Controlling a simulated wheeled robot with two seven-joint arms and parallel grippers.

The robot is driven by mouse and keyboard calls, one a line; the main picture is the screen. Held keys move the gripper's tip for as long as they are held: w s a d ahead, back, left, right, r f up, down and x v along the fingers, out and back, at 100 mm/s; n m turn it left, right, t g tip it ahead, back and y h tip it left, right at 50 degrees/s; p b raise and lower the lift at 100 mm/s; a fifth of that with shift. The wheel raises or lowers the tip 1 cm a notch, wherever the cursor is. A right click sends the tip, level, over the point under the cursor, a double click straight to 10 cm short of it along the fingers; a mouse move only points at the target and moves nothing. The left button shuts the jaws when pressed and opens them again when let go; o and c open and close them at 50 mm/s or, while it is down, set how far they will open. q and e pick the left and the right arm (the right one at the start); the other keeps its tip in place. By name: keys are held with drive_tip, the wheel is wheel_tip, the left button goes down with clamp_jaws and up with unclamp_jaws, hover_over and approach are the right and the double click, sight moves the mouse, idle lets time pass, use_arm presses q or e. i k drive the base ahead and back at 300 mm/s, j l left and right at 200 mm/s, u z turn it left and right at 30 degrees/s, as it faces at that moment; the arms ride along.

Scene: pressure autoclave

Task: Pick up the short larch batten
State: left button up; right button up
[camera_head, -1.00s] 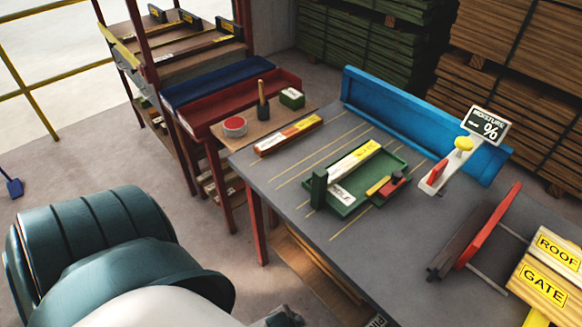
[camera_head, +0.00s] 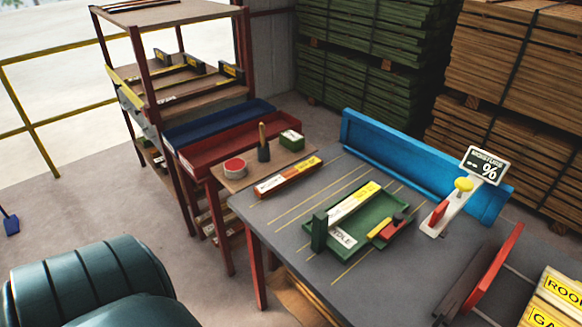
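An orange-brown batten (camera_head: 288,178) with white and yellow labels lies near the far left edge of the grey table (camera_head: 275,228). A pale batten (camera_head: 353,202) with a yellow label lies along the green tray (camera_head: 372,232) on the table. The labels are too small to read, so I cannot tell which one is the short larch batten. More labelled battens (camera_head: 190,73) rest on the shelf rack at the upper left. Neither of my grippers shows in the view now.
A blue channel (camera_head: 405,160) runs along the table's back edge. A moisture meter sign (camera_head: 484,164) and a red-edged frame (camera_head: 492,272) stand at the right. A red tray (camera_head: 238,138), a tin (camera_head: 234,168) and a green box (camera_head: 291,140) stand beyond the table's left end.

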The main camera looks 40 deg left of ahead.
sight(268, 188)
drive_tip(key=i+j, duration=0.2)
drive_tip(key=i, duration=0.25)
drive_tip(key=u, duration=1.55)
